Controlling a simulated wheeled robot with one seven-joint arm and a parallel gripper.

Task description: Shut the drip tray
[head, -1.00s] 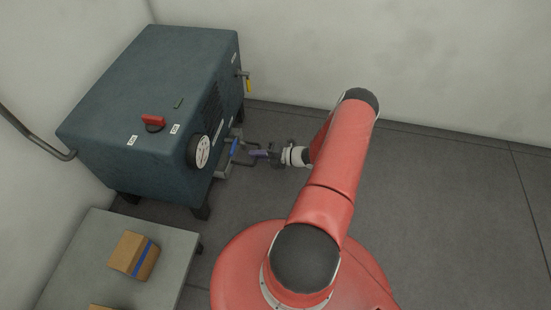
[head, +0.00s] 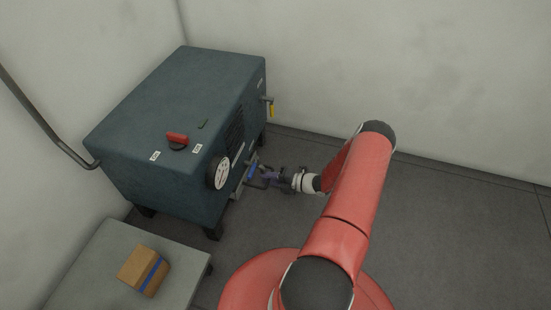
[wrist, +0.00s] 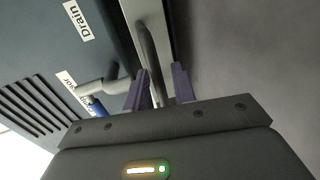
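The drip tray (head: 238,191) is a grey tray low on the front of the dark blue-green machine, sticking out a little. It also shows in the wrist view (wrist: 162,22), with its bent grey bar handle (wrist: 147,50). My gripper (head: 268,177) is at the tray's handle, in front of the machine. In the wrist view its two purple fingers (wrist: 160,78) stand apart, with the handle bar between them. Gaps show beside the bar, so the fingers do not look clamped on it. The tray's inner end is hidden under the machine.
The machine (head: 180,120) carries a gauge (head: 219,173), a red knob (head: 177,139) and a yellow-handled valve (head: 271,108). A blue-handled drain valve (wrist: 95,106) is close to my left finger. A grey table (head: 95,265) with a cardboard box (head: 143,270) stands at lower left. Floor at right is clear.

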